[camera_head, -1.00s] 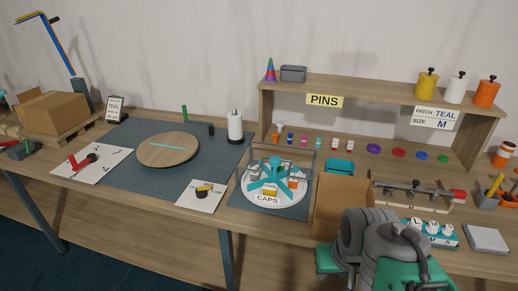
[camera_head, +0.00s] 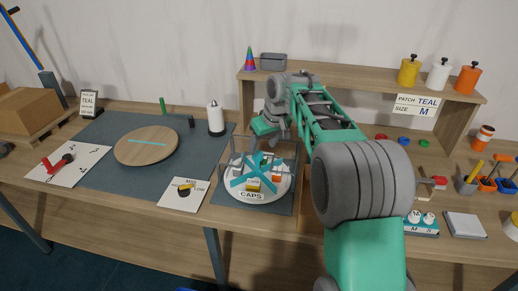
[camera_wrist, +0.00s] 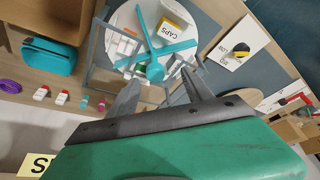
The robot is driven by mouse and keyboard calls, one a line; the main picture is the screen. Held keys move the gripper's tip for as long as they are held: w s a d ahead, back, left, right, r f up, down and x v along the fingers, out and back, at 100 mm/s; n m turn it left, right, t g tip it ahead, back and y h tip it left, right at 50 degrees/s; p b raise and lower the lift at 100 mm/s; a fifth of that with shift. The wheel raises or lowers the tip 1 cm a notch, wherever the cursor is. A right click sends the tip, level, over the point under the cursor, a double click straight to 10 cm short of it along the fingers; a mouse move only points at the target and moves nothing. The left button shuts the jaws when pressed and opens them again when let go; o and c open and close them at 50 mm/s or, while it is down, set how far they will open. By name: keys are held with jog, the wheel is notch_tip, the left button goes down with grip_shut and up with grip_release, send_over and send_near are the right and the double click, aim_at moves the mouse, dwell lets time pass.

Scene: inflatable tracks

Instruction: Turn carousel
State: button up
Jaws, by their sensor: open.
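The carousel (camera_head: 235,187) is a white round disc marked CAPS with teal crossed arms on top, standing on a dark mat. Small white, yellow and orange items sit between its arms. In the wrist view the carousel (camera_wrist: 120,18) is at the top, with its teal hub (camera_wrist: 155,71) close to my fingertips. My gripper (camera_head: 263,140) is above the back of the carousel in the head view. In the wrist view my gripper (camera_wrist: 162,82) has its two fingers spread with nothing between them. I cannot tell whether a finger touches a teal arm.
A thin grey frame (camera_wrist: 98,78) stands around the back of the carousel, close to my fingers. The shelf (camera_head: 380,86) is behind my arm. A white cylinder (camera_head: 215,120) and a wooden disc (camera_head: 130,155) stand to the left.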

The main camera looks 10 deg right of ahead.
aim_at(258, 154)
jog(key=shift+n, duration=0.3)
jog(key=w+f, duration=0.1)
jog(key=f, duration=0.1)
jog(key=w+f+p, duration=0.1)
jog(key=w+f, duration=0.1)
jog(key=f, duration=0.1)
jog(key=w+f, duration=0.2)
jog(key=shift+w+a+f, duration=0.25)
jog(key=shift+f, duration=0.15)
grip_shut()
jog(key=shift+d, duration=0.1)
